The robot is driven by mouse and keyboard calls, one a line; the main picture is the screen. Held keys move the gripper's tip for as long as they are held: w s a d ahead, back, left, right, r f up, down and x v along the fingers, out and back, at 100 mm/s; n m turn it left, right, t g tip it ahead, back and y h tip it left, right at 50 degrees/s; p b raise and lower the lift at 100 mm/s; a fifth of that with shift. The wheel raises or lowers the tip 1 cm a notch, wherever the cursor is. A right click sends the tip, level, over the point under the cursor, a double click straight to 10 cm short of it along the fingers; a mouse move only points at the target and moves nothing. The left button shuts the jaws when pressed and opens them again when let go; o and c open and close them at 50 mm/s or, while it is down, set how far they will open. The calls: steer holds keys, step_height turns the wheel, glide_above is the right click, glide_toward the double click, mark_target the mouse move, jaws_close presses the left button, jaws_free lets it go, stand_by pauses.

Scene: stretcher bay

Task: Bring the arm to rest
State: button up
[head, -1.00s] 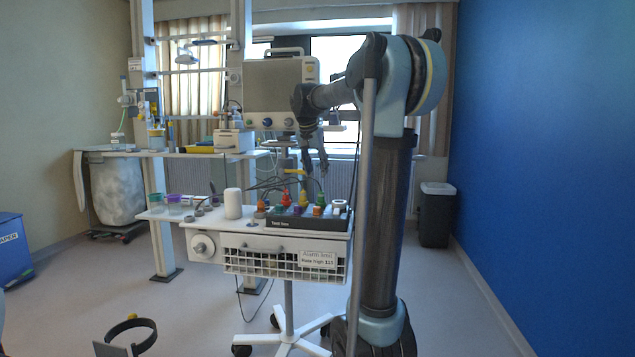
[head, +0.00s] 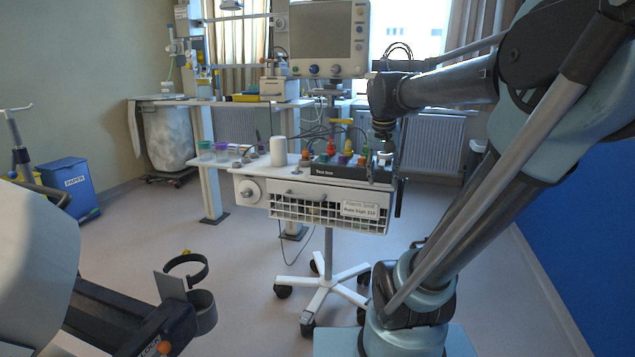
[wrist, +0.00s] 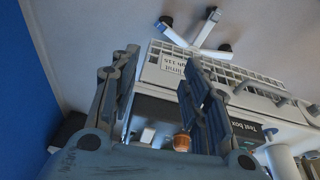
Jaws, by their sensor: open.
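My arm reaches from the right of the head view to the right end of the cart. My gripper (head: 385,165) points down at the right end of the black test box (head: 322,171), partly blending with the dark background. In the wrist view my gripper (wrist: 163,95) has its two fingers spread wide, with nothing held between them. An orange-topped item (wrist: 181,142) shows beyond the gap between the fingers. Whether a finger touches the box I cannot tell.
A blue paper bin (head: 72,185) stands at left. A dark clamp-like ring (head: 187,270) is at lower left. Floor between is clear.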

steer(key=s+f+n+y, duration=0.1)
steer(key=s+f+n, duration=0.2)
steer(key=s+f, duration=1.4)
steer(key=shift+a+f+g, duration=0.15)
steer(key=shift+f+g, duration=0.15)
steer(key=shift+f, duration=0.5)
steer(key=shift+w+f, duration=0.2)
steer(key=shift+w, duration=0.25)
